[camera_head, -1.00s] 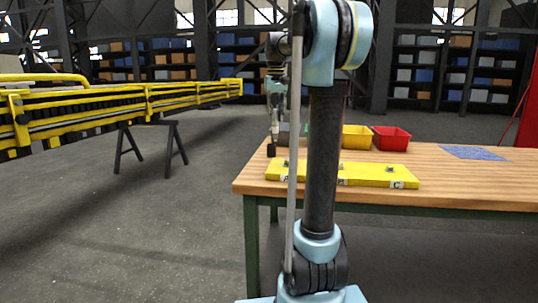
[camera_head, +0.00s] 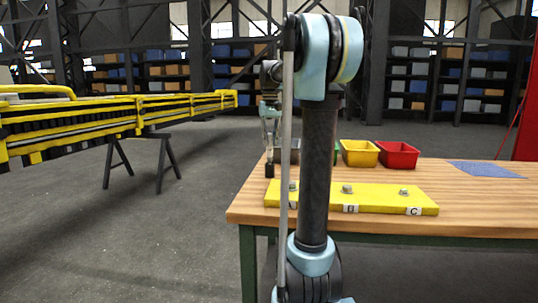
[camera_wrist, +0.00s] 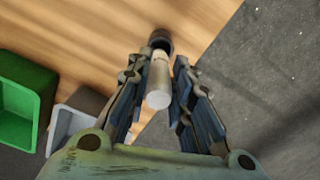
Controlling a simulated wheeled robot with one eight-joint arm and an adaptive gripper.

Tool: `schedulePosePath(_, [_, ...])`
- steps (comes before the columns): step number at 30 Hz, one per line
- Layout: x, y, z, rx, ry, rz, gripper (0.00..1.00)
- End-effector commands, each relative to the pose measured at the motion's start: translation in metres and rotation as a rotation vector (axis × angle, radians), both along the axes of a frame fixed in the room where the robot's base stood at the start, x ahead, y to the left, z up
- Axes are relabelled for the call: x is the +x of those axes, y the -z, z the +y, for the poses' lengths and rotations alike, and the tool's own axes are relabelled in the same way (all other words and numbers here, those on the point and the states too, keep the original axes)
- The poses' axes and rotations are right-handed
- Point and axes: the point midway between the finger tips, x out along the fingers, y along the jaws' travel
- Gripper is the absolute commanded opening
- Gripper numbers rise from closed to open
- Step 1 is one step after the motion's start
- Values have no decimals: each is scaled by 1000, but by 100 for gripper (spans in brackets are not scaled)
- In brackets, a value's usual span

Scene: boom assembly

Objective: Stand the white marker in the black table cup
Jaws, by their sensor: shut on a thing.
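The white marker (camera_wrist: 159,82) stands between the fingers of my gripper (camera_wrist: 157,92) in the wrist view, its near end pointing toward the camera. My gripper is shut on it. A round black thing, seemingly the black table cup (camera_wrist: 160,39), lies at the marker's far end, close to the table edge. Whether the marker's tip is inside it or just above it I cannot tell. In the head view my gripper (camera_head: 270,138) hangs at the table's left end, above a small black shape that seems to be the cup (camera_head: 269,171). The marker is not clear there.
The wooden table (camera_head: 480,210) carries a yellow board (camera_head: 385,197) with bolts and letter labels. Yellow (camera_head: 360,152), red (camera_head: 398,155), green (camera_wrist: 22,100) and grey (camera_wrist: 62,125) bins stand behind it. A blue mat (camera_head: 485,169) lies at right. A yellow boom (camera_head: 70,125) stands left.

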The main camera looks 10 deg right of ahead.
Motion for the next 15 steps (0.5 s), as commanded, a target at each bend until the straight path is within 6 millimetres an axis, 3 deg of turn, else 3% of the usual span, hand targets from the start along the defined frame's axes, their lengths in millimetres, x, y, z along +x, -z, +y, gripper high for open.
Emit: schedulePosePath(15, [0,46,3,0,-4,0,0])
